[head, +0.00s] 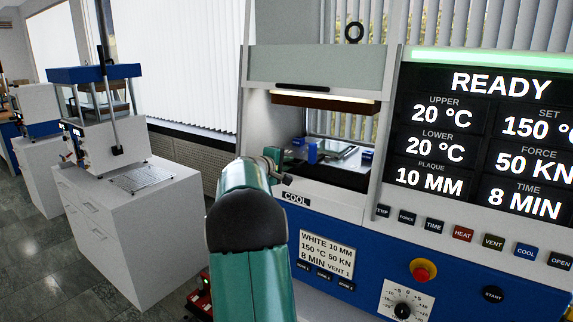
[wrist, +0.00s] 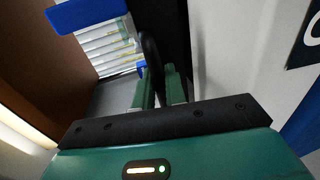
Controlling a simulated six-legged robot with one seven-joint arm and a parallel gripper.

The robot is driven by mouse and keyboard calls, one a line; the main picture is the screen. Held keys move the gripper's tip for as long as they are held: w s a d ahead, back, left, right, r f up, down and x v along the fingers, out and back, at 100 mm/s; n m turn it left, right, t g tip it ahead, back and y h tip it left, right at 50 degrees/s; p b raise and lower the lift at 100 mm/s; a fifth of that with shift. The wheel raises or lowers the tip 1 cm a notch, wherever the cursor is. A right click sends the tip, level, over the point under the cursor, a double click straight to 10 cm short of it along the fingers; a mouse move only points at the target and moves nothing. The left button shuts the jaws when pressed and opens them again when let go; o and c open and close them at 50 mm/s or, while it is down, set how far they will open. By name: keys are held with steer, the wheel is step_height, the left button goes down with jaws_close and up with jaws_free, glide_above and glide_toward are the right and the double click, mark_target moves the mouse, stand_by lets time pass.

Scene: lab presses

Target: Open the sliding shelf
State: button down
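The press chamber (head: 325,125) stands open right of centre in the head view, with a flat shelf (head: 330,173) low inside it. My gripper (head: 280,165) is at the chamber's left front edge, and my arm hides part of that area. In the wrist view two green fingers (wrist: 160,88) stand close together with a curved black handle (wrist: 150,55) between them. The narrow gap looks filled by the handle, so the fingers appear shut on it. Where the handle joins the shelf is hidden.
A display (head: 480,140) reads READY, above several buttons and a red emergency stop (head: 423,270).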

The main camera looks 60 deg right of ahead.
steer(key=shift+w+a, duration=0.1)
steer(key=shift+a, duration=0.05)
steer(key=f+v, duration=0.2)
steer(key=v, duration=1)
steer(key=a+f+v, duration=0.1)
steer(key=f+v, duration=0.2)
steer(key=v, duration=1)
steer(key=shift+w+a+f, duration=0.15)
steer(key=shift+a, duration=0.15)
steer(key=c, duration=1.5)
jaws_free()
steer(key=shift+a, duration=0.35)
steer(key=shift+c, duration=0.2)
steer(key=v, duration=1.3)
steer(key=shift+a, duration=0.1)
